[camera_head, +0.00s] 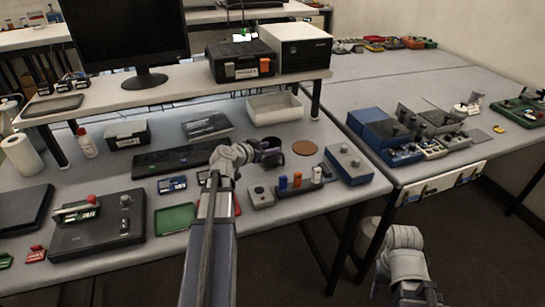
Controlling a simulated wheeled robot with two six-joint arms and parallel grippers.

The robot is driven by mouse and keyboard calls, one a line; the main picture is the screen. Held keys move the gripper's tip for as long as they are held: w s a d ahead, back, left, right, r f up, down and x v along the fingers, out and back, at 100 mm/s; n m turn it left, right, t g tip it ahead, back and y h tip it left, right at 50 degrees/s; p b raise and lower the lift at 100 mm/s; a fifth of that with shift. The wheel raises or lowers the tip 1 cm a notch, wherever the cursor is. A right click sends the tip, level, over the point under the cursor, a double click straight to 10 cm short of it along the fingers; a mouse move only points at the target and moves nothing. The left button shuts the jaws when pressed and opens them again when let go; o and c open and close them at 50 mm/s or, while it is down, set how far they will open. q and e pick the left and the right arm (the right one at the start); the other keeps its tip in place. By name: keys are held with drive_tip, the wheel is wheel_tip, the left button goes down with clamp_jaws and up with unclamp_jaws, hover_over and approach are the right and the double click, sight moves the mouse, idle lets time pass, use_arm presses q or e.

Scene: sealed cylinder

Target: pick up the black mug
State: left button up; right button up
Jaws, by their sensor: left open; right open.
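My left gripper (266,157) is dark and open, reaching over the table at the middle of the head view. A small dark rounded shape, the black mug (271,144), shows right at its fingers. Mug and fingers are both dark and overlap, so I cannot tell whether they touch. My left wrist hides part of this area. Of my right arm, only pale links show at the lower right, off the table; its gripper is not visible.
A brown round coaster (305,148) lies just right of the mug. A black keyboard (178,158) is to the left. A holder with coloured pegs (298,184) and a blue-grey box (348,163) stand in front and right. A white tray (275,108) is behind.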

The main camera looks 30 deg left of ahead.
sight(280, 146)
use_arm(q)
drive_tip(key=b+x, duration=0.2)
drive_tip(key=x, duration=0.2)
drive_tip(key=shift+w+d+f, duration=0.1)
drive_tip(key=shift+d+f, duration=0.05)
drive_tip(key=shift+f, duration=0.15)
drive_tip(key=shift+w+d, duration=0.1)
drive_tip(key=shift+w, duration=0.25)
clamp_jaws()
idle(0.8)
